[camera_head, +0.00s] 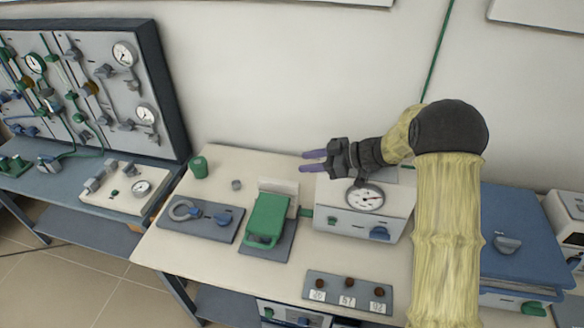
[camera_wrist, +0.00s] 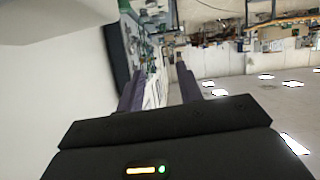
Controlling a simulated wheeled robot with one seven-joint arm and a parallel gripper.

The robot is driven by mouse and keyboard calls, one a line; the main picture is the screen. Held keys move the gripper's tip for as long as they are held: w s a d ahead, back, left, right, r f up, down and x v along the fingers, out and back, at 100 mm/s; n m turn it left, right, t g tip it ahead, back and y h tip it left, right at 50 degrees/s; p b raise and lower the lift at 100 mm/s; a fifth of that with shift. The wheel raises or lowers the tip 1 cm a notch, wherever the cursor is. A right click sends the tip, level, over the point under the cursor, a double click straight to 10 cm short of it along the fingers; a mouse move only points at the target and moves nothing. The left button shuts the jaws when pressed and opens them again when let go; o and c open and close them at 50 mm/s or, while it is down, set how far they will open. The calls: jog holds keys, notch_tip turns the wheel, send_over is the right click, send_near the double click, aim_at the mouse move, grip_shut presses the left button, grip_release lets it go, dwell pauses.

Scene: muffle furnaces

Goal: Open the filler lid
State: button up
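My gripper (camera_head: 306,161) is raised above the bench, near the white wall, with its two purple fingers pointing left. The fingers are apart with nothing between them; the gap also shows in the wrist view (camera_wrist: 158,80). No part is labelled as a filler lid, so I cannot tell for sure which it is. A green cover with a handle (camera_head: 267,217) lies shut on a small grey-based device, below and left of my gripper in the head view. A white box with a dial gauge (camera_head: 340,220) and a blue knob stands under my wrist.
A cream bench (camera_head: 165,250) carries a grey plate with a ring clamp (camera_head: 201,219), a green cup (camera_head: 199,167) and a small grey block (camera_head: 236,185). A knob panel (camera_head: 347,291) lies in front. A blue box (camera_head: 525,235) stands right; a valve board (camera_head: 95,75) stands left.

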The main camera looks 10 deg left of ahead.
jog(key=v, duration=0.4)
jog(key=shift+a, duration=0.1)
jog(key=w+d+r+m+t+h, duration=0.4)
jog(key=d+m+t, duration=0.3)
jog(key=t, duration=0.1)
jog(key=s+d+m+t+h, duration=0.2)
jog(key=s+d+m+h, duration=0.3)
jog(key=d, duration=0.3)
jog(key=s+d+f+m+g+h, duration=0.1)
jog(key=s+d+f+m+g, duration=0.1)
jog(key=s, duration=0.5)
jog(key=s+d+f+m+g+h, duration=0.2)
jog(key=s+g, duration=0.1)
jog(key=s, duration=0.5)
jog(key=s+d+f+m+g+h, duration=0.1)
jog(key=s+d+f+m+g, duration=0.1)
jog(key=s, duration=0.6)
jog(key=shift+d+g+h, duration=0.3)
jog(key=shift+d+g, duration=0.05)
jog(key=shift+g, duration=0.05)
